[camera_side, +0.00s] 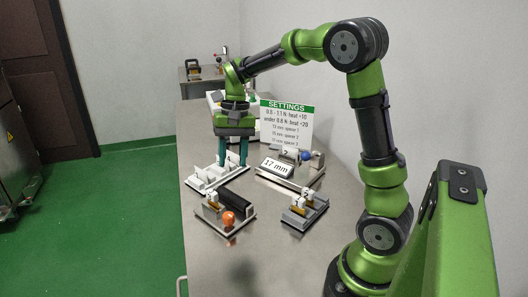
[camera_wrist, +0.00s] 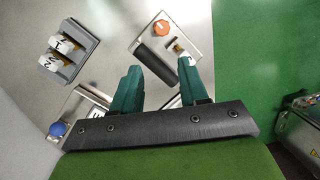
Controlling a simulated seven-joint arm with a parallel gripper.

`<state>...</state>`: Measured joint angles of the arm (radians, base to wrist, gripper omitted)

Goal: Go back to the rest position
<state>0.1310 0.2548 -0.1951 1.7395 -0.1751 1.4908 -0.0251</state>
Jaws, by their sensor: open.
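My gripper (camera_side: 233,163) points down over the metal table, above the white slotted rack (camera_side: 203,183) at the table's left side. Its two teal fingers are apart, and nothing shows between them. In the wrist view my gripper (camera_wrist: 158,75) also shows its fingers spread and empty, with bare table and part of the orange-knob device beyond them. I cannot tell from the side view whether the fingertips touch the rack or hang just above it. My arm is arched from the right side across the table.
The device with an orange knob (camera_side: 228,218) and black roller stands in front. A grey holder with labelled blocks (camera_side: 303,211) is to its right. A device with a "17 mm" display (camera_side: 276,168) and blue knob stands behind. A settings sign (camera_side: 286,124) is upright farther back.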

